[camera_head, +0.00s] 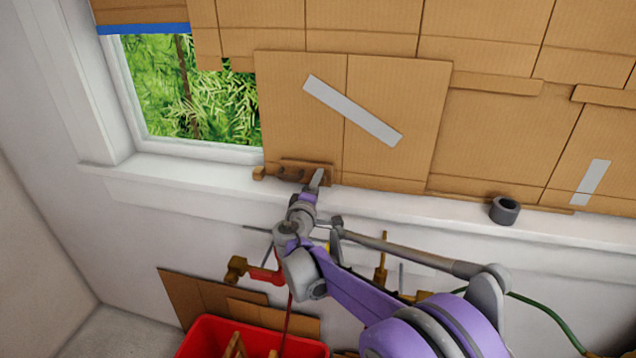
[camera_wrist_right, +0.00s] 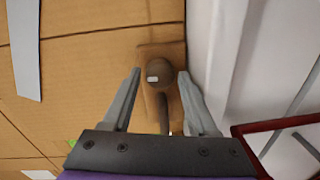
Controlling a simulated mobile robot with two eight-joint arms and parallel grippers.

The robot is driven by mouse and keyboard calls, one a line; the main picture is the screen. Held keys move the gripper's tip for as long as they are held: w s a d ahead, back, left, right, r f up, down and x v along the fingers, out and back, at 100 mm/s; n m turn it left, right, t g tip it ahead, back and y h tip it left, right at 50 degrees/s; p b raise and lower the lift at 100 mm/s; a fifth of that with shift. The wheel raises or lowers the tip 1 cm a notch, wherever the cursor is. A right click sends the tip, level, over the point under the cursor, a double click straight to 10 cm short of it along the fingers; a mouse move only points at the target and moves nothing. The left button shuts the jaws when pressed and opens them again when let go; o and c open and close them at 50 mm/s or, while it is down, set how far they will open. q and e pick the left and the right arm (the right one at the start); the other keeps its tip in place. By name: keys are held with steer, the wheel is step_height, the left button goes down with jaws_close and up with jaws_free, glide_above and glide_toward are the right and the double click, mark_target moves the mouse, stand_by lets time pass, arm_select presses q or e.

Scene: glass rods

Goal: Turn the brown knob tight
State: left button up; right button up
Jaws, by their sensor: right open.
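The brown knob (camera_wrist_right: 160,68) is a rounded dark-brown piece with a small pale mark, on a brown wooden plate (camera_wrist_right: 147,49) against cardboard. A dark stem extends from it toward my gripper in the wrist view. My right gripper (camera_wrist_right: 159,72) is open, with one finger on each side of the knob; visible gaps separate both fingers from it. In the head view, the wooden plate (camera_head: 292,163) is at the windowsill, and my right gripper (camera_head: 317,179) reaches it from below, partly covering it. My left gripper is not in view.
Cardboard panels (camera_head: 490,130) cover most of the window. A dark ring (camera_head: 505,210) stands on the white sill (camera_head: 405,206) at right. Below are a red pipe fitting (camera_head: 262,274), a red bin (camera_head: 197,337) and a green hose (camera_head: 545,312).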

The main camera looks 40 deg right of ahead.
steer(key=v, duration=0.9)
steer(key=shift+s+a, duration=0.1)
steer(key=shift+s, duration=0.05)
steer(key=s+a+f+m+g+y, duration=0.2)
steer(key=s+a+f+y, duration=0.4)
steer(key=s+a+f, duration=0.3)
steer(key=s+a+f+m+g+y, duration=0.3)
steer(key=s+a+f+y, duration=0.4)
steer(key=s+a+f, duration=0.2)
steer(key=s+a, duration=0.2)
steer(key=s, duration=0.2)
steer(key=shift+s+m+y, duration=0.3)
steer(key=shift+s+m, duration=0.1)
steer(key=shift+f, duration=0.15)
